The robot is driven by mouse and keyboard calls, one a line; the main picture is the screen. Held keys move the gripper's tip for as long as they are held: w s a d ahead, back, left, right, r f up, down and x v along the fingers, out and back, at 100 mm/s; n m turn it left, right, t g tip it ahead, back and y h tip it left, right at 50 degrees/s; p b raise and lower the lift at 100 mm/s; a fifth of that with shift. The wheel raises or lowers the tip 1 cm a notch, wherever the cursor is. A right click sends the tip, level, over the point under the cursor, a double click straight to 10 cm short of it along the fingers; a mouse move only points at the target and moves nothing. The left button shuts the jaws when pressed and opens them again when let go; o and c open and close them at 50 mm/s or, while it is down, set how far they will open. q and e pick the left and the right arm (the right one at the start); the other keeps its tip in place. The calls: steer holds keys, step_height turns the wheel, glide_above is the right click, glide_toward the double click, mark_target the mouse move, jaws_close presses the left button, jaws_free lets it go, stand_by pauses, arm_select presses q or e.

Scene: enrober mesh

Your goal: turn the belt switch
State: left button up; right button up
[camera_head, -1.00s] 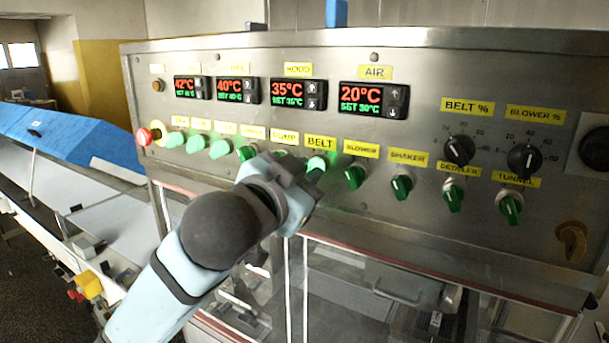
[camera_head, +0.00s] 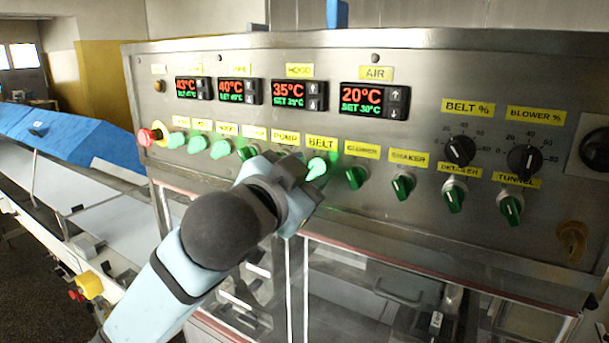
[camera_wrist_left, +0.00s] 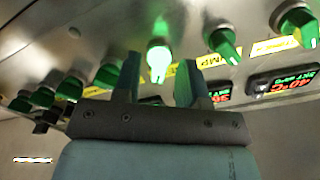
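The belt switch (camera_head: 317,168) is a green knob under the yellow BELT label (camera_head: 321,143) on the steel panel. It glows bright green. My left gripper (camera_head: 303,177) is right at it, covering part of the panel to its lower left. In the left wrist view the lit belt switch (camera_wrist_left: 158,60) shows beyond and between the two fingertips of my left gripper (camera_wrist_left: 158,78). The fingers are apart, with a gap on both sides of the knob; I cannot tell whether either touches it. My right gripper is not in view.
The pump switch (camera_wrist_left: 224,42) is close beside the fingers, unlit. The blower switch (camera_head: 356,177) is just right of the belt switch. A red emergency button (camera_head: 147,136) is at the panel's left end. Glass doors (camera_head: 370,285) lie below the panel.

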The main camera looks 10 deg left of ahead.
arm_select(q)
steer(key=b+v, duration=1.3)
steer(key=b, duration=0.1)
steer(key=shift+s, duration=0.4)
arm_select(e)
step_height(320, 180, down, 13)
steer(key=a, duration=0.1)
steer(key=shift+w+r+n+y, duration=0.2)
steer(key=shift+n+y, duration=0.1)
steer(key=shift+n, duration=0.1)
arm_select(q)
steer(key=shift+a, duration=0.1)
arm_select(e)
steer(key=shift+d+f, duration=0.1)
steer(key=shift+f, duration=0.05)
